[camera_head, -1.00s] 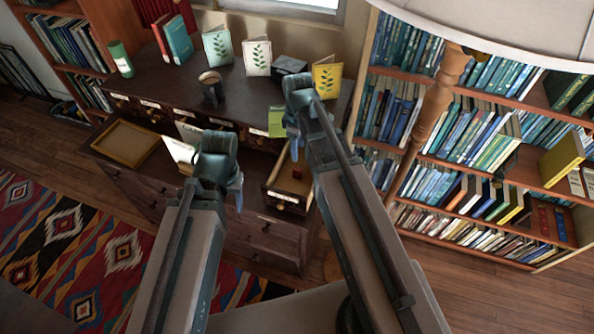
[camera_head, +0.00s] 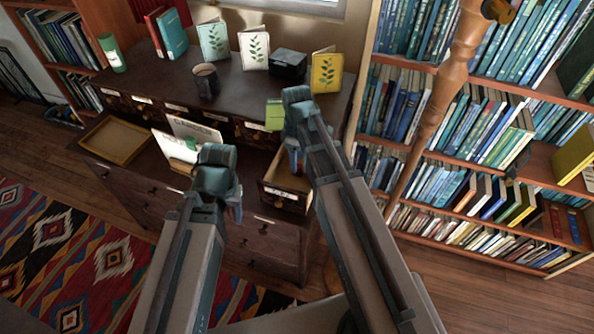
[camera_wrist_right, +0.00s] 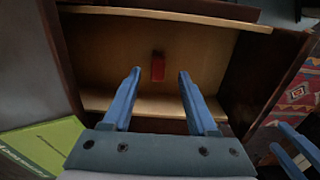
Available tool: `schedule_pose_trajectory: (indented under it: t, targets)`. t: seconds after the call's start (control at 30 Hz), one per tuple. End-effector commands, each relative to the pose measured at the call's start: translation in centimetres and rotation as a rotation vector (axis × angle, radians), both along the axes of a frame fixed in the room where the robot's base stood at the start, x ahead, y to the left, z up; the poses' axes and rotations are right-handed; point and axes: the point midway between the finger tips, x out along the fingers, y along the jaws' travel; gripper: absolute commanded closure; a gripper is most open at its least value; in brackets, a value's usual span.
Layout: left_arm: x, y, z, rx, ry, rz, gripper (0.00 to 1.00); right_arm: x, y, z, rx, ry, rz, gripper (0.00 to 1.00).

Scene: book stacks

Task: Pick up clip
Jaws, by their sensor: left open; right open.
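A small red object (camera_wrist_right: 158,68) with a dark top, which looks like the clip, lies in an open wooden drawer (camera_wrist_right: 205,60) in the right wrist view. My right gripper (camera_wrist_right: 155,75) is open, and its two blue fingers point into the drawer, one to each side of the red object in the picture. The fingers do not hold it. In the head view the same drawer (camera_head: 284,198) is partly hidden by my right gripper (camera_head: 294,155), and I cannot make out the red object there. My left gripper (camera_head: 235,205) is open and empty in front of the cabinet.
A green booklet (camera_wrist_right: 45,145) lies left of the drawer in the wrist view. On the cabinet (camera_head: 160,85) stand a mug (camera_head: 205,82), cards (camera_head: 326,72) and a black box (camera_head: 288,65). A shallow tray (camera_head: 115,140) is at left. A lamp post (camera_head: 440,100) stands at right.

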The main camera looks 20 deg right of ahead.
Motion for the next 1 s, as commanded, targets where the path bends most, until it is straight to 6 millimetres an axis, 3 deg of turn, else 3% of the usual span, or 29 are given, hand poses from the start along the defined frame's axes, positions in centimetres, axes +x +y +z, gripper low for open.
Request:
schedule_pose_trajectory:
  t: [0.4, 0.7, 1.0]
  targets:
    - [0.0, 0.0, -4.9, 0.0, 0.0, -0.001, 0.43, 0.2, -0.1, -4.9, 0.0, 0.0, 0.0, 0.41]
    - [0.0, 0.0, -4.9, 0.0, 0.0, -0.001, 0.43, 0.2, -0.1, -4.9, 0.0, 0.0, 0.0, 0.41]
    - [0.0, 0.0, -4.9, 0.0, 0.0, -0.001, 0.43, 0.2, -0.1, -4.9, 0.0, 0.0, 0.0, 0.95]
